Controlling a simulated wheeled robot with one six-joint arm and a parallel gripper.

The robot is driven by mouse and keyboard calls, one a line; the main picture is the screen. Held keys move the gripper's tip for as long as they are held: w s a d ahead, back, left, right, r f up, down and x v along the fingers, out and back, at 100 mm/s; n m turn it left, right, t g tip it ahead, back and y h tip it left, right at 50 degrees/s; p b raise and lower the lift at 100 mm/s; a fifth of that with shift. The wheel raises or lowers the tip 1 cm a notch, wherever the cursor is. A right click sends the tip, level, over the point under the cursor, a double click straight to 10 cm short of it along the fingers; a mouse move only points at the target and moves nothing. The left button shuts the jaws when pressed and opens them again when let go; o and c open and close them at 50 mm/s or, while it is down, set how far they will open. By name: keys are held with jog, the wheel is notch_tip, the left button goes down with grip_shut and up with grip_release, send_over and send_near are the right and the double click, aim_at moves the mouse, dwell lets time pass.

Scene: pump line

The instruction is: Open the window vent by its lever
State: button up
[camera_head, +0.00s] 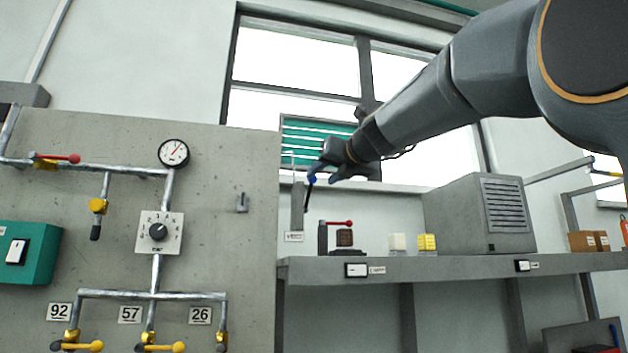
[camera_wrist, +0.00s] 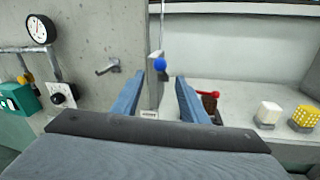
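The window vent (camera_head: 318,135) is a set of teal slats with pale gaps, low in the window. My arm hides its right part. The lever's blue knob (camera_head: 312,179) is at the left of my gripper (camera_head: 326,172), above a dark rod and a grey upright plate (camera_head: 297,208) with a label below it. In the wrist view, my gripper (camera_wrist: 160,77) is open, with its two blue-grey fingers apart. The blue knob (camera_wrist: 160,64) appears in the gap, near the fingertips. Nothing is held, and I cannot tell whether a finger touches the knob.
A concrete panel (camera_head: 120,250) with pipes, a gauge (camera_head: 173,152) and a dial (camera_head: 158,232) stands at left. A shelf (camera_head: 450,266) below my gripper bears a red-handled device (camera_head: 337,237), a white block (camera_head: 397,242), a yellow block (camera_head: 427,242) and a grey box (camera_head: 470,220).

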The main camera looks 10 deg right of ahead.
aim_at(314, 178)
jog(key=w+p, duration=0.1)
jog(key=w, duration=0.1)
jog(key=w+a+p, duration=0.1)
jog(key=w, duration=0.2)
jog(key=w+r, duration=0.1)
jog(key=w, duration=0.1)
jog(key=shift+w+a+p, duration=0.25)
jog(key=shift+p, duration=0.15)
jog(key=shift+f, duration=0.1)
grip_shut()
